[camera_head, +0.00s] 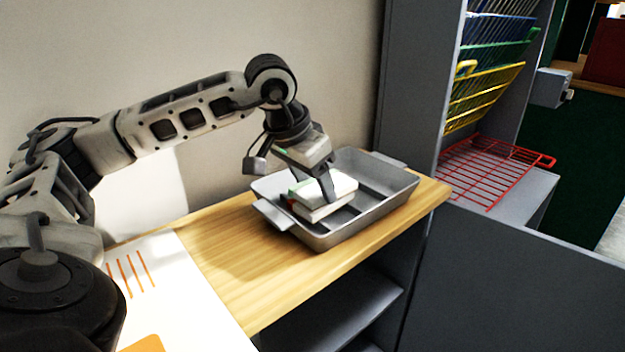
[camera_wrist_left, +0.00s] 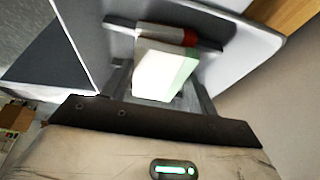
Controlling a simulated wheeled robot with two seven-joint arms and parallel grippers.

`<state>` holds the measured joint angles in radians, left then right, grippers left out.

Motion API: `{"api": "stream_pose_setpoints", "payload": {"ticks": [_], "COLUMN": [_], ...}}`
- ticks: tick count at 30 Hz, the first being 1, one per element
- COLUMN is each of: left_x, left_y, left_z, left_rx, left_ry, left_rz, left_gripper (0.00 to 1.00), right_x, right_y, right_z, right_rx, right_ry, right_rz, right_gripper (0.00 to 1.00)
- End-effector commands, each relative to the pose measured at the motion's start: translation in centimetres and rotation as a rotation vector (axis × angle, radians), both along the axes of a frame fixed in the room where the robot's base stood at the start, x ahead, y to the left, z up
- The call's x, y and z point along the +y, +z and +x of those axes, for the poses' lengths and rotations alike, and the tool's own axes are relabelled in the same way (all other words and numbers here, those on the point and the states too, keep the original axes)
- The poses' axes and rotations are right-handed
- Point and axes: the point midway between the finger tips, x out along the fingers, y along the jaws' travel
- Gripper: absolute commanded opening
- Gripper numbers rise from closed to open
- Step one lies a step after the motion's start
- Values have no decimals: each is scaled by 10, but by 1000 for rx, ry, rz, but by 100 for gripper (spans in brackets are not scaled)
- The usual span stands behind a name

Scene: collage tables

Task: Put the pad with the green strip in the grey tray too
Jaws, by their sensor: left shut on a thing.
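The grey tray (camera_head: 385,200) stands on the wooden tabletop. A white pad with a green strip (camera_head: 345,185) is between the fingers of my left gripper (camera_head: 312,186), which is shut on it. In the left wrist view the green-strip pad (camera_wrist_left: 160,72) fills the space between the fingers. A second white pad with a red strip (camera_head: 318,212) lies in the tray, under the green-strip pad in the head view. The red-strip pad also shows in the left wrist view (camera_wrist_left: 160,32). Whether the two pads touch is not clear. My right gripper is not in view.
The wooden tabletop (camera_head: 225,260) is clear left of the tray. A white sheet with orange marks (camera_head: 185,300) lies at the front left. A grey rack (camera_head: 408,90) with coloured wire baskets, including a red one (camera_head: 490,170), stands at the right.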

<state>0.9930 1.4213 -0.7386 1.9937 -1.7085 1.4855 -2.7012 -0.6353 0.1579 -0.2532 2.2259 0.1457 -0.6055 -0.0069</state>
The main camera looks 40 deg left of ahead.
Motion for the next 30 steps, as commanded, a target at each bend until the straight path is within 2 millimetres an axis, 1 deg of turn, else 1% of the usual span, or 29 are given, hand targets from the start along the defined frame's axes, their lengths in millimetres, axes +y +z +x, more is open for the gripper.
{"api": "stream_pose_setpoints", "payload": {"ticks": [1,3,11,14,17,20,24,30], "left_x": [0,0,0,0,1,2,3,4], "left_y": [0,0,0,5,17,37,70,113], "left_z": [0,0,0,-2,-6,-13,-26,-44], "left_rx": [0,0,1,-1,-4,-5,-5,-4], "left_ry": [0,0,0,0,0,2,0,0], "left_rz": [0,0,0,1,1,1,0,0], "left_gripper": [67,84,84,84,84,84,84,84], "right_x": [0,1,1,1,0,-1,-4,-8], "right_y": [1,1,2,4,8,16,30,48], "right_z": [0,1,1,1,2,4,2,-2], "right_rx": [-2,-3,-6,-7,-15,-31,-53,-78], "right_ry": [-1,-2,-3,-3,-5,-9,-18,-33], "right_rz": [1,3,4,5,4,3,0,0], "right_gripper": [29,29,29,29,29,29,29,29]}}
